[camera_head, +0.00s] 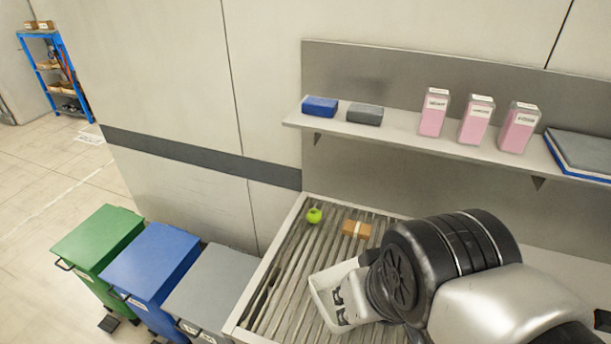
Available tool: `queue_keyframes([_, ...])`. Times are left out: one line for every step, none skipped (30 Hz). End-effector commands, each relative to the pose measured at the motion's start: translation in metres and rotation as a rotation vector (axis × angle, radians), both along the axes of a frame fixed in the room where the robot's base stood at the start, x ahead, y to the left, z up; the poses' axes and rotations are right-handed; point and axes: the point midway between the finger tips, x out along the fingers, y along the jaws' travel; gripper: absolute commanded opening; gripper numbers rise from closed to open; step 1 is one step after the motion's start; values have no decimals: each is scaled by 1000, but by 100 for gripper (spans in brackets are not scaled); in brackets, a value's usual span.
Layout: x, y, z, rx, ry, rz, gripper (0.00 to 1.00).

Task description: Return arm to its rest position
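My arm reaches in from the lower right of the head view, over the roller conveyor (290,292). Its large black joint and silvery link fill the lower right and cover part of the conveyor. A pale, box-like part with dark details shows at the arm's left, low over the rollers; I cannot tell whether it belongs to the arm or is a separate container. My gripper's fingers are not visible. A green round item (314,215) and a small brown box (356,229) lie on the rollers at the far end, apart from the arm.
A wall shelf (400,132) holds blue and grey packs (320,106), several pink cartons (475,120) and flat stacked items (582,152). Green (98,238), blue (150,262) and grey (212,287) bins stand left of the conveyor. A blue rack (62,75) is far left, with open floor before it.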

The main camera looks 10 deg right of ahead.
Motion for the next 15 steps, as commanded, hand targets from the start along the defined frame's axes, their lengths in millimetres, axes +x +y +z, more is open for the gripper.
queue_keyframes([-5,2,3,-12,-10,29,25])
queue_keyframes([-6,2,4,-16,-13,39,25])
queue_keyframes([-8,2,4,-20,-15,48,25])
queue_keyframes([-9,3,4,-21,-16,52,25])
queue_keyframes([-9,3,5,-23,-15,55,25])
queue_keyframes([-9,3,4,-23,-15,56,25])
queue_keyframes([-9,3,4,-23,-15,56,25])
queue_keyframes([-9,3,4,-23,-15,55,25])
queue_keyframes([-9,3,4,-22,-15,54,25])
queue_keyframes([-9,3,4,-22,-15,54,25])
queue_keyframes([-9,3,4,-22,-15,54,25])
queue_keyframes([-9,3,4,-22,-15,53,25])
queue_keyframes([-9,3,2,-22,-15,53,25])
queue_keyframes([-9,3,0,-22,-15,53,25])
queue_keyframes([-9,3,-5,-21,-15,52,25])
